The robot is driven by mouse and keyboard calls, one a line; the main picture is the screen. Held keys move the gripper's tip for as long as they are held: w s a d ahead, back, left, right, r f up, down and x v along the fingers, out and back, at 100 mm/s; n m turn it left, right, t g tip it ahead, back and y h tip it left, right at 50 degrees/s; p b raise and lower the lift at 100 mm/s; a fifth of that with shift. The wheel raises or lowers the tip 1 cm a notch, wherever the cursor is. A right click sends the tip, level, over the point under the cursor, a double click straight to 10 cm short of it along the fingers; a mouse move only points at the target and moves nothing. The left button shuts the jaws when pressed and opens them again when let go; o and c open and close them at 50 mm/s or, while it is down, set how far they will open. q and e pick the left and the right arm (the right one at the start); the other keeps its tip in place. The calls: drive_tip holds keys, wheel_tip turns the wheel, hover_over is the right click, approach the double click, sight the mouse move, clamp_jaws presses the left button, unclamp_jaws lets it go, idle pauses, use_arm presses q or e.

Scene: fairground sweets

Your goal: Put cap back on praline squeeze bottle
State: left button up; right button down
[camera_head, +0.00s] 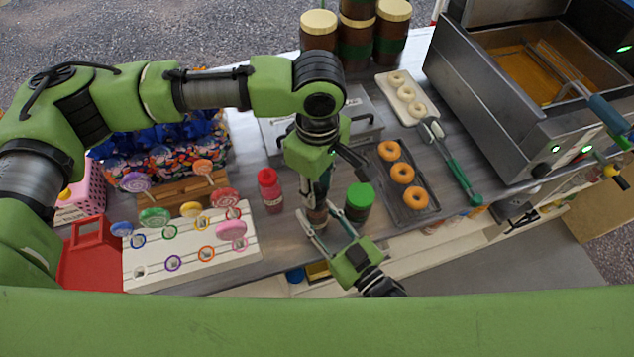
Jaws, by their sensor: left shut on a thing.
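The praline squeeze bottle (317,216), a small brown bottle, stands near the front edge of the counter, mostly hidden by my grippers. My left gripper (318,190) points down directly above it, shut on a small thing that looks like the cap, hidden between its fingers. I cannot tell whether the cap touches the bottle. My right gripper (318,218) comes from the front edge, with its spread fingers on either side of the bottle. I cannot tell whether they press on it.
A green-lidded jar (359,201) stands close right of the bottle, and a red bottle (269,190) to its left. A lollipop stand (190,262) is at left. A dark doughnut tray (420,209), tongs (458,172) and a fryer (500,115) are at right.

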use_arm(q)
drive_tip(key=shift+f, duration=0.2)
idle(0.4)
drive_tip(key=shift+f, duration=0.8)
drive_tip(key=shift+f, duration=0.55)
